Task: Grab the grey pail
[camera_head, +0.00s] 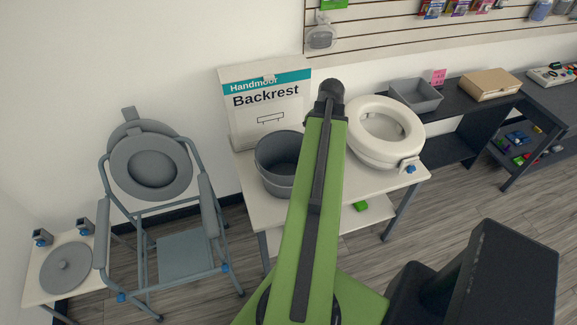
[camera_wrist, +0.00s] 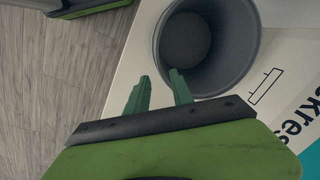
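The grey pail (camera_head: 279,165) stands upright on a white table (camera_head: 385,186), left of a white raised toilet seat. My green arm passes in front of the pail's right side in the head view. In the wrist view the pail (camera_wrist: 207,45) shows its open top and looks empty. My gripper (camera_wrist: 160,82) has two green fingers, spread apart with nothing between them. The fingertips are close to the pail's near rim; the right tip overlaps the rim in the picture. I cannot tell whether it touches. In the head view the fingers are hidden.
A Backrest box (camera_head: 265,100) stands behind the pail. The white toilet seat (camera_head: 386,132) sits to the right. A commode chair (camera_head: 155,190) stands left of the table. A grey bin (camera_head: 415,95) and a cardboard box (camera_head: 490,85) are on a dark shelf.

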